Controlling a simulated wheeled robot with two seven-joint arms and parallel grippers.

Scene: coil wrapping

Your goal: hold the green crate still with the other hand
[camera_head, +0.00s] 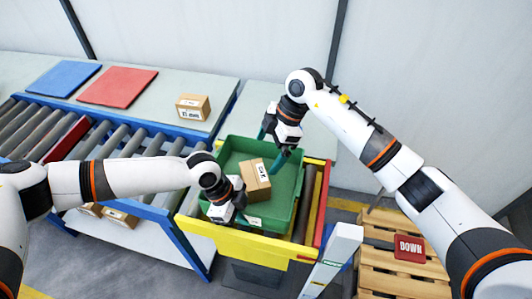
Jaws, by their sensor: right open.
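The green crate (233,148) sits on the short roller stand in the middle of the camera_head view. A brown cardboard box (256,180) with a label is inside it, tilted. My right gripper (273,147) is open at the crate's back right, its teal fingers apart near the back rim; I cannot tell whether they touch it. My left gripper (232,210) is over the front left part of the crate, beside the box. Its fingers are hidden, so I cannot tell whether it is open or shut. The gripper and wrist cover part of the crate's left side.
The stand has a yellow front rail (245,244) and a red right rail (325,200). A roller conveyor (120,140) lies left. Behind it are blue (63,78) and red (117,86) mats and another box (193,106). A wooden pallet (400,285) stands right.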

